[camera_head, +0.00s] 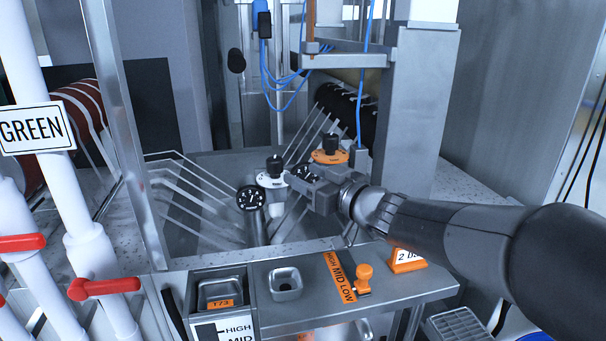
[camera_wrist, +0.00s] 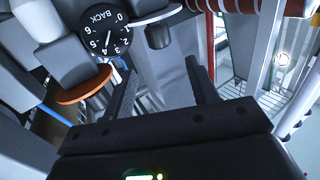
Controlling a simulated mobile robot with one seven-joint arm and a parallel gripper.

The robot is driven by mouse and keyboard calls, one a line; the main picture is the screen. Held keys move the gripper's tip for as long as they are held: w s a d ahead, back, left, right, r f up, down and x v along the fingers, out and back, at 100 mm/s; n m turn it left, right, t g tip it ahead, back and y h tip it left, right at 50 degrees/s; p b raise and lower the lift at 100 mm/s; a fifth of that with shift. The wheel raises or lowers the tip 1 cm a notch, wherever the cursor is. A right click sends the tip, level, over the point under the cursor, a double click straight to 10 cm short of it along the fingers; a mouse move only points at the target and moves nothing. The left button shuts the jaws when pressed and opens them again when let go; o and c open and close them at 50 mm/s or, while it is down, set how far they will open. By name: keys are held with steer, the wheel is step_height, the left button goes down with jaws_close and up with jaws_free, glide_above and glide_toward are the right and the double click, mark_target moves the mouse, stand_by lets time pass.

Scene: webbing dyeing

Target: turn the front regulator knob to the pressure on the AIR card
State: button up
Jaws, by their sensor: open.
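Two regulators with black knobs stand behind the bench. The nearer one has a white body and black knob (camera_head: 273,165); the farther one has an orange body and black knob (camera_head: 331,143). A black round gauge (camera_head: 250,198) stands left of the white one; its reading is too small to tell. My gripper (camera_head: 299,181) is open and empty, just right of the white regulator, apart from the knob as far as I can tell. In the wrist view my open fingers (camera_wrist: 160,70) have nothing between them. A gauge marked BACK (camera_wrist: 94,35) shows there beside an orange plate (camera_wrist: 84,84). No AIR card is readable.
An orange HIGH MID LOW plate (camera_head: 340,277) with an orange knob (camera_head: 364,275) is on the bench (camera_head: 310,313). A card reading "2 D" (camera_head: 408,259) is partly hidden by my arm. A post (camera_head: 418,120) rises behind my arm. A metal frame stands at left.

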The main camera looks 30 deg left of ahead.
steer(key=s+a+r+m+t+y, duration=0.2)
steer(key=a+r+m+t, duration=0.1)
steer(key=a+r+t, duration=0.4)
steer(key=m+t+h, duration=0.5)
steer(key=m+h, duration=0.3)
steer(key=h, duration=0.5)
glide_toward(272, 166)
steer(key=w, duration=0.1)
steer(key=x, duration=1.1)
steer(key=shift+a, duration=0.1)
steer(key=shift+n, duration=0.3)
steer(key=c, duration=0.9)
